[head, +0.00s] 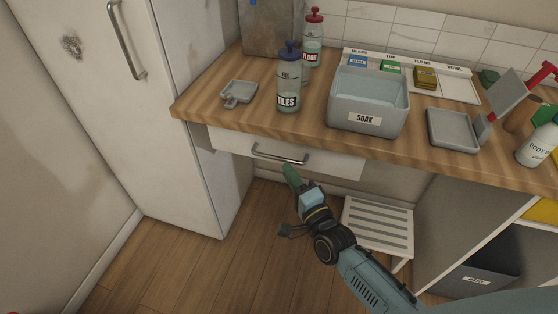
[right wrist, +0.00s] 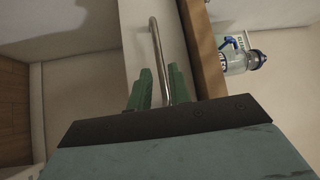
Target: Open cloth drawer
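The white drawer (head: 225,142) sits under the front edge of the wooden counter, with a curved metal bar handle (head: 280,154) on its front. The drawer looks shut or nearly so. My right gripper (head: 291,174) is just below and in front of the handle. In the right wrist view its two green fingers (right wrist: 159,85) are apart, and the handle bar (right wrist: 157,50) runs down between them. I cannot tell whether either finger touches the bar. My left gripper is not in view.
The counter (head: 225,119) overhangs the drawer and holds a TILES bottle (head: 288,85), a grey SOAK basin (head: 365,115) and trays. A tall white cabinet (head: 165,110) stands at left. A slatted stool (head: 380,225) is below right. The floor before the drawer is clear.

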